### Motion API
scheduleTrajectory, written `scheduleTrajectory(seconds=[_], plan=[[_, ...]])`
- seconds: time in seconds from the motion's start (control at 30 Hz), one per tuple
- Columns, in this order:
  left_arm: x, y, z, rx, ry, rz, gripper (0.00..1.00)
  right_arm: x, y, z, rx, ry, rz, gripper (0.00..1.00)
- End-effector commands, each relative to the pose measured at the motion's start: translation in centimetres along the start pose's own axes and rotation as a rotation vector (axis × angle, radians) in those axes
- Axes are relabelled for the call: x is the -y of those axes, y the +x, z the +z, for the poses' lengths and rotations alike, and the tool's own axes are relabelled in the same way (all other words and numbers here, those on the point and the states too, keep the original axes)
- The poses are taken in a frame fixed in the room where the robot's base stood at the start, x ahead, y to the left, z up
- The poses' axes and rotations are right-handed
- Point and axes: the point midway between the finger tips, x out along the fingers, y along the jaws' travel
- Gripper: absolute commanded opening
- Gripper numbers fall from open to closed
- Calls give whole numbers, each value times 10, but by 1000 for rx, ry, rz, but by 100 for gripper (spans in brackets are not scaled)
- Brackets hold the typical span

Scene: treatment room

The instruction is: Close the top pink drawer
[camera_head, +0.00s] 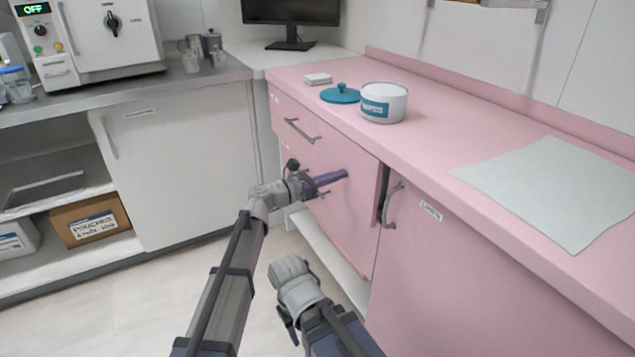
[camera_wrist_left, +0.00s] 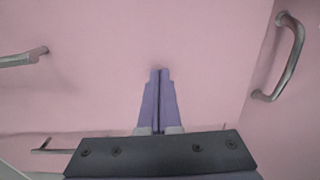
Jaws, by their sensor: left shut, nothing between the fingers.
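The top pink drawer (camera_head: 345,160) is in the front of the pink cabinet, under the countertop. Its grey bar handle (camera_head: 300,130) is left of its middle. A narrow dark gap shows at its right edge, beside the cabinet door; I cannot tell exactly how far it stands out. My left gripper (camera_head: 345,174) is shut and empty, its purple fingers pointing at the pink front. In the left wrist view the closed fingertips (camera_wrist_left: 159,71) are at or very near a plain pink surface; contact is unclear. My right gripper's fingers are not visible.
A pink door with a vertical handle (camera_head: 391,205) is right of the drawer. A white tub (camera_head: 384,103), teal lid (camera_head: 340,94) and pale sheet (camera_head: 560,190) lie on the countertop. A white cabinet (camera_head: 185,165) stands left. Floor in front is clear.

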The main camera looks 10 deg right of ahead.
Motion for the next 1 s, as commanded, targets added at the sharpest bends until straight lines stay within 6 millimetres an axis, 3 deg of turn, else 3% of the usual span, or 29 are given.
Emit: scheduleTrajectory(seconds=[0.1, 0.33, 0.83, 1.0], plan=[[-1, 20, 0, 0, 0, -2, 0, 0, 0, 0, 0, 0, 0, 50], [0, 39, 0, 0, 0, -1, 0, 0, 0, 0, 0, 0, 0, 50], [-1, 48, 1, 3, -1, -1, 0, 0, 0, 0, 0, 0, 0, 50], [1, 42, 1, 4, -2, 0, 0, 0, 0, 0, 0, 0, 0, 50]])
